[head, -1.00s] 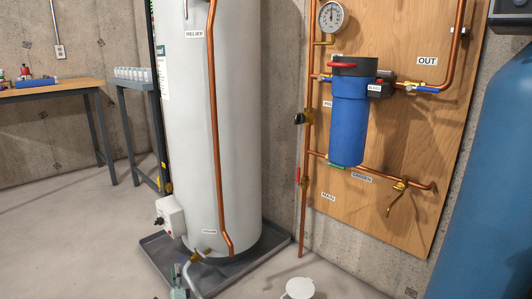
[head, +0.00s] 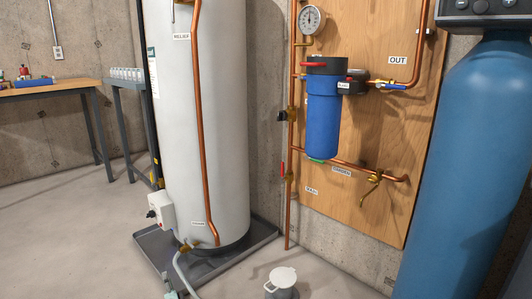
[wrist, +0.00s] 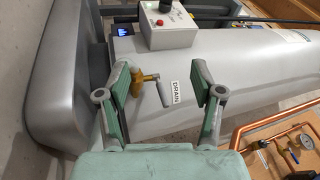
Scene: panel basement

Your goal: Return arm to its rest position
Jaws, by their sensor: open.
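My gripper (wrist: 162,72) is open and empty in the wrist view, its two green-grey fingers spread wide. Between them, beyond the fingers, show the brass drain valve (wrist: 143,83) with a grey lever and the DRAIN label (wrist: 177,91) on the white tank (wrist: 240,75). No finger visibly touches the valve; the exact gap cannot be told. In the head view only a small greenish piece of my arm's end shows at the bottom edge; the jaws cannot be made out there. The tank (head: 225,120) stands upright, with its drain valve (head: 187,246) low at the front.
The tank stands in a dark tray (head: 150,245). A white-lidded bucket (head: 282,280) is on the floor to its right. A plywood panel (head: 385,200) carries copper pipes and a blue filter (head: 323,125). A blue vessel (head: 460,170) stands far right. Floor at left (head: 60,220) is clear.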

